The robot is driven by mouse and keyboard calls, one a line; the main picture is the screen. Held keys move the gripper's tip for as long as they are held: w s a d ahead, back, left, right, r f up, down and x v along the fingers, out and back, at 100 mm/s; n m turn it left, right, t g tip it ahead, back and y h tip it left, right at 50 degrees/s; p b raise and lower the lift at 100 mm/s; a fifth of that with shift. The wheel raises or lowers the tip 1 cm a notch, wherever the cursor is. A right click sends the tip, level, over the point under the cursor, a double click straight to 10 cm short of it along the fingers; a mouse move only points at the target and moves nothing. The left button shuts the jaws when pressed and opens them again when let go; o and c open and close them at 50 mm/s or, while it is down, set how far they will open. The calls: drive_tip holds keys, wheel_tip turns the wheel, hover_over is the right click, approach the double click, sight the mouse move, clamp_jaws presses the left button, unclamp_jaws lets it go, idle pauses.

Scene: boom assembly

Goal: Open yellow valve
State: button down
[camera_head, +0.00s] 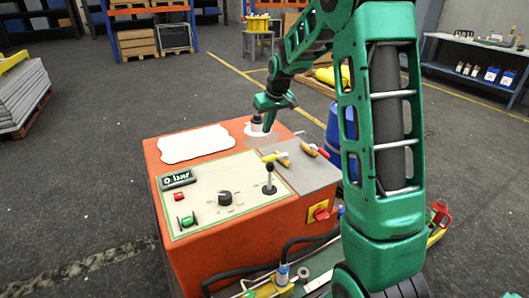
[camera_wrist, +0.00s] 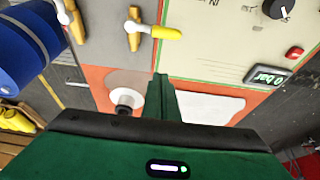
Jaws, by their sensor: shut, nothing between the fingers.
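The yellow valve (camera_head: 275,157) sits on the grey plate at the back right of the orange machine's top. It has a brass body and a yellow lever that points left in the head view. In the wrist view the yellow valve (camera_wrist: 165,32) lies past my fingertips, its lever pointing right. My gripper (camera_wrist: 160,78) is shut and empty, with its fingers together. In the head view my gripper (camera_head: 266,103) hangs over the machine's back edge, behind the valve and apart from it.
A second valve with a red handle (camera_head: 315,150) stands just right of the yellow one. The control panel has a black lever (camera_head: 269,178) and a dial (camera_head: 226,198). A blue barrel (camera_wrist: 35,45) stands beside the machine.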

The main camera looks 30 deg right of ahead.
sight(275, 157)
drive_tip(key=x, duration=0.9)
drive_tip(key=shift+w+f, duration=0.1)
drive_tip(key=shift+f, duration=0.25)
drive_tip(key=shift+s+f, duration=0.25)
drive_tip(key=shift+s, duration=0.05)
drive_tip(key=shift+s+f, duration=0.2)
drive_tip(key=shift+s, duration=1.4)
